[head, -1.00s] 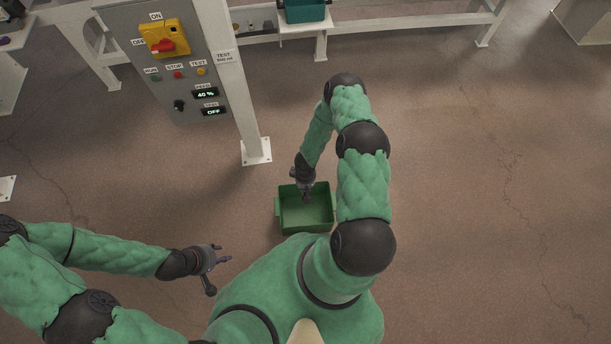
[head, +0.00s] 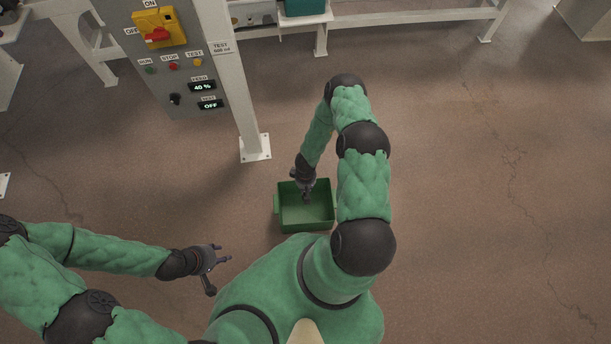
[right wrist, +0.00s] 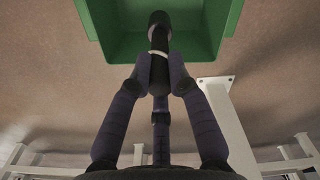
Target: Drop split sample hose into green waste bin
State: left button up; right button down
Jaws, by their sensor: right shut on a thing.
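The green waste bin (head: 326,226) stands on the floor in front of me in the head view, open at the top. My right gripper (head: 307,196) is above the bin, pointing down. In the right wrist view my right gripper (right wrist: 160,75) is shut on a short black piece, the split sample hose (right wrist: 159,32). The hose's far end shows against the bin's green inside (right wrist: 205,30). The split itself cannot be made out. My left gripper (head: 220,273) is open and empty, left of the bin and above the floor.
A grey control panel (head: 185,75) with a yellow and red switch stands at the upper left. Its white post (head: 240,100) meets the floor at a base plate (head: 255,149) behind the bin. The floor to the right is clear.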

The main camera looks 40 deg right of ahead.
jog(key=shift+f+b, duration=2.25)
jog(key=shift+f, duration=0.45)
jog(key=shift+f+b, duration=0.6)
jog(key=shift+f, duration=4.45)
jog(key=c, duration=1.1)
grip_release()
